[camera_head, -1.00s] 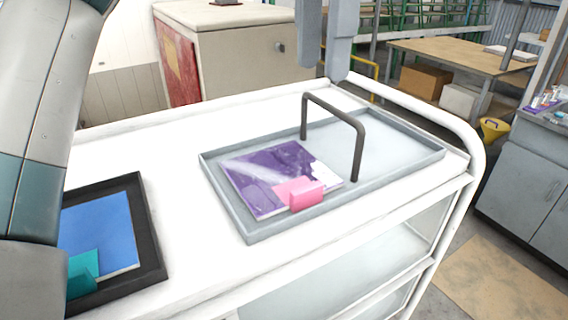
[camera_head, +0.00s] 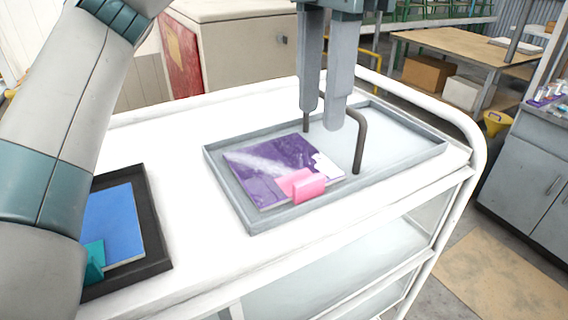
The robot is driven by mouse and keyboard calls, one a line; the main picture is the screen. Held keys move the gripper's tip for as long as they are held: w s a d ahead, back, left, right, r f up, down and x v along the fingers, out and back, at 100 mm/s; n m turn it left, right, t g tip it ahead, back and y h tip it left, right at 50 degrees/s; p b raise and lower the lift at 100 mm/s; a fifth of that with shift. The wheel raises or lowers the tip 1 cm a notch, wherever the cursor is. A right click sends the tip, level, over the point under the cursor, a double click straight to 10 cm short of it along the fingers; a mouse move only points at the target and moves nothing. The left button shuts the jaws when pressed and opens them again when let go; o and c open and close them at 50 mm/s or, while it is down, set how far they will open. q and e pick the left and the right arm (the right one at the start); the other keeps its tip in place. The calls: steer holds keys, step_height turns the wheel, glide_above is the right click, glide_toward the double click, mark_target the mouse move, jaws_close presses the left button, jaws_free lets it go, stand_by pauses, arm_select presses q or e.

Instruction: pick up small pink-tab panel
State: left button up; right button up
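The small panel (camera_head: 268,163) is purple with a pink tab (camera_head: 308,187) on its near edge. It lies flat in the left part of the grey tray (camera_head: 250,221) on the white cart. My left gripper (camera_head: 321,120) points down above the tray, just beyond the panel's right far corner and close to the dark handle. My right gripper is outside the picture.
A dark bar handle (camera_head: 360,140) arches over the tray, partly hidden by my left gripper. A black tray (camera_head: 156,240) with a blue panel (camera_head: 112,222) and teal tab (camera_head: 94,262) lies at the left. Bare white cart top (camera_head: 190,200) lies between the trays.

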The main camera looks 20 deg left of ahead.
arm_select(q)
steer(key=p, duration=0.2)
glide_above(309, 179)
steer(key=f, duration=0.5)
steer(key=shift+w+d, duration=0.1)
steer(key=shift+d, duration=0.25)
steer(key=shift+f, duration=0.35)
steer(key=shift+a+f+p, duration=0.2)
steer(key=shift+f+p, duration=0.6)
steer(key=shift+p, duration=0.05)
step_height(309, 179, down, 3)
steer(key=shift+a+f+p, duration=0.15)
steer(key=shift+f+p, duration=0.05)
steer(key=shift+p, duration=0.55)
steer(key=shift+f, duration=0.1)
steer(key=shift+c, duration=0.7)
